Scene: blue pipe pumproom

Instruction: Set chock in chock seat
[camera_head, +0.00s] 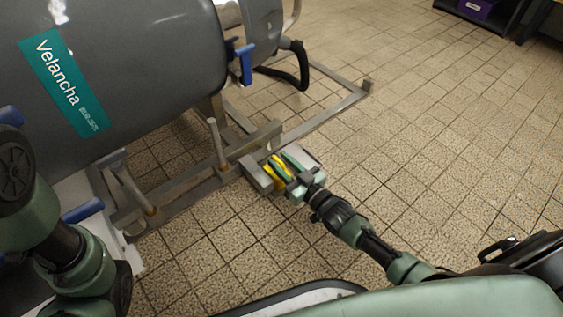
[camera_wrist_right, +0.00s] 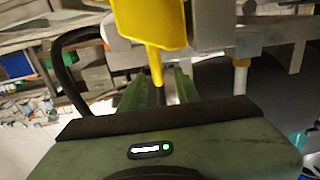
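The yellow chock (camera_head: 278,172) is low over the floor beside the grey frame in the head view. In the right wrist view the yellow chock (camera_wrist_right: 150,22) fills the top middle, and its narrow part reaches down between the green fingers. My right gripper (camera_head: 284,169) appears shut on this narrow part; the fingertips are partly hidden by the chock. Grey blocks at the end of the frame, one (camera_head: 257,174) left of the chock and one right of it, look like the chock seat. I cannot tell whether the chock touches them. My left arm shows at left; its gripper is out of view.
A large grey tank (camera_head: 130,60) with a teal Velancha label rests on a grey metal frame (camera_head: 185,187) with upright posts. A black hose (camera_head: 301,68) curves behind it. The tiled floor (camera_head: 440,150) to the right is clear. A purple box (camera_head: 476,9) sits on a far shelf.

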